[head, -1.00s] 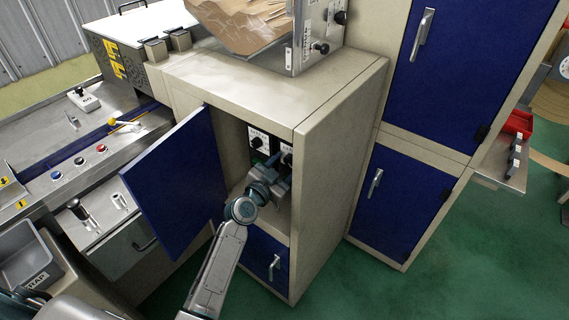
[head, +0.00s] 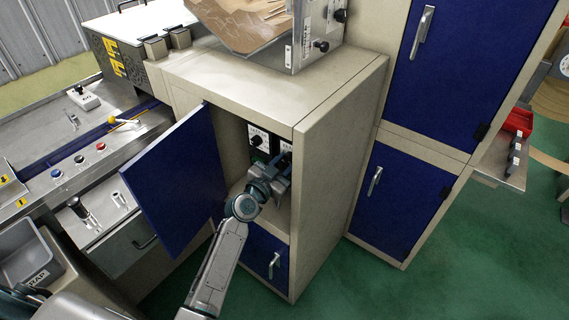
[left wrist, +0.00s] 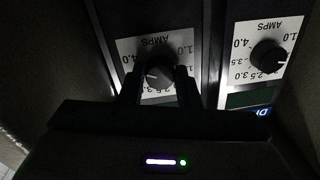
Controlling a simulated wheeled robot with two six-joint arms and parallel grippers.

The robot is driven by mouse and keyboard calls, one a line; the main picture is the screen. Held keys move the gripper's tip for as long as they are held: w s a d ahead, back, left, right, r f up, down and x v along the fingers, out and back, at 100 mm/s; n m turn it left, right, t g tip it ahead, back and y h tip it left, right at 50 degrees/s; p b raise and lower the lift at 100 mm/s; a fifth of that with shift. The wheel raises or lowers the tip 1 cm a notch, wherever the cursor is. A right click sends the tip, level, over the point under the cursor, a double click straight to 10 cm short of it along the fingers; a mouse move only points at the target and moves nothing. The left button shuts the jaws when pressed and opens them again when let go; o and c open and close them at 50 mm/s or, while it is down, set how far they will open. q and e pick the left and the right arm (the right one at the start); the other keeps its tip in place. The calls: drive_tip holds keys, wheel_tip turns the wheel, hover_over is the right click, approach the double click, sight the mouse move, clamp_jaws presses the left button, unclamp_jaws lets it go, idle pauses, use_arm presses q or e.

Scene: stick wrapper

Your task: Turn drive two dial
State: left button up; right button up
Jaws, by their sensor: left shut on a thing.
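The open blue cabinet door (head: 172,180) shows two black dials on white AMPS scales inside. The left dial (head: 258,140) is uncovered; it is on the right in the upside-down left wrist view (left wrist: 268,55). The other dial (left wrist: 158,74), the right one in the head view, is mostly hidden there by my left gripper (head: 284,161). In the left wrist view, the fingers of my left gripper (left wrist: 160,84) are shut on this dial, one on each side. The drive name labels are cut off or too small to read. My right gripper is not in view.
The open door stands just left of my left arm. The cabinet's side wall (head: 327,190) is close on the right. A lower blue door with a handle (head: 274,265) is below. Green floor (head: 370,285) is free at the right.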

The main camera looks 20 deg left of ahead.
use_arm(q)
drive_tip(key=n, duration=0.6)
drive_tip(key=shift+n+p, duration=0.3)
drive_tip(key=shift+p, duration=0.1)
drive_tip(key=n, duration=0.3)
drive_tip(key=shift+r+n+g+p, duration=0.1)
drive_tip(key=shift+n+g+p, duration=0.2)
drive_tip(key=shift+p, duration=0.05)
drive_tip(key=n+p, duration=0.1)
drive_tip(key=n, duration=0.3)
drive_tip(key=n+h+p, duration=0.1)
drive_tip(key=n, duration=0.2)
drive_tip(key=shift+r+n+g, duration=0.1)
drive_tip(key=shift+n+g, duration=0.2)
drive_tip(key=shift+n, duration=0.1)
drive_tip(key=n+p, duration=0.1)
drive_tip(key=n, duration=0.7)
drive_tip(key=shift+h+p, duration=0.3)
drive_tip(key=shift+p, duration=0.1)
drive_tip(key=shift+n, duration=1.6)
